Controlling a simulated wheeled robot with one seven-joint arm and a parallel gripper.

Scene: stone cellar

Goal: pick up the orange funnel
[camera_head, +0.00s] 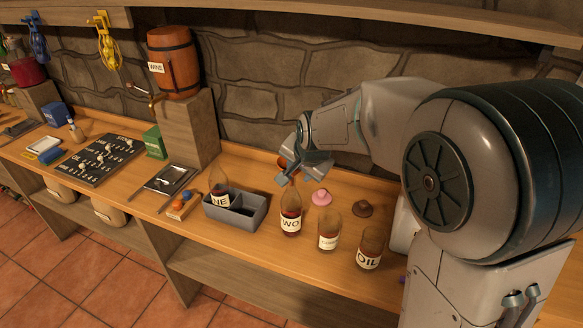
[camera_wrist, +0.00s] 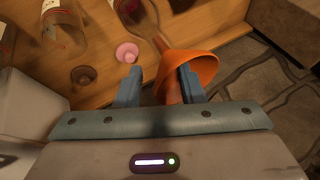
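The orange funnel (camera_wrist: 204,65) shows in the wrist view between and around my fingertips. Its narrow part lies in the gap between the fingers, and its wide cone reaches past the right finger, which overlaps it. In the head view only a bit of the funnel (camera_head: 283,162) shows behind my gripper (camera_head: 299,172). My gripper (camera_wrist: 158,88) is open, with a gap between finger and funnel at the left. A clear bottle (camera_head: 291,208) stands just below the gripper; its neck (camera_wrist: 158,40) meets the funnel's edge in the wrist view. I cannot tell whether they touch.
Two glass jars (camera_head: 329,233) (camera_head: 370,249) stand near the front edge. A grey divided bin (camera_head: 248,217) holding a bottle (camera_head: 219,190) is to the left. The stone wall is behind.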

